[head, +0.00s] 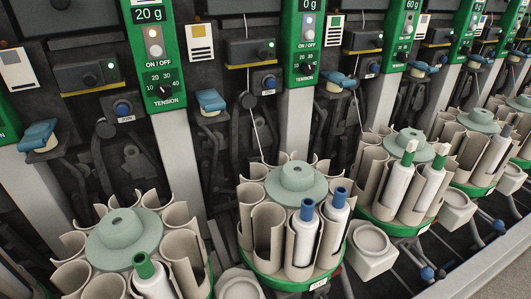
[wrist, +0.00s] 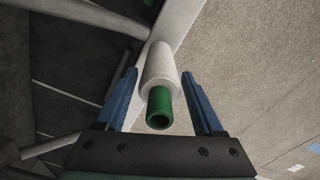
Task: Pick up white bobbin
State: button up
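In the wrist view a white bobbin (wrist: 160,66) with a green tube end (wrist: 159,108) lies between the two blue fingers of my gripper (wrist: 163,98), its green end toward the palm. The fingers are open, with a visible gap on each side of the bobbin. What supports the bobbin is unclear. In the head view a white bobbin with a green tube (head: 149,277) sits in the front-left carousel (head: 123,235). I cannot tell whether it is the same one. My gripper is not visible in the head view.
The middle carousel (head: 296,180) holds two blue-tubed white bobbins (head: 303,236). Green tension panels (head: 157,60) and dark winder parts stand behind. In the wrist view, pale floor (wrist: 265,70) is open at right.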

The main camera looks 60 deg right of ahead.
jog(key=c, duration=0.8)
jog(key=shift+r, duration=0.2)
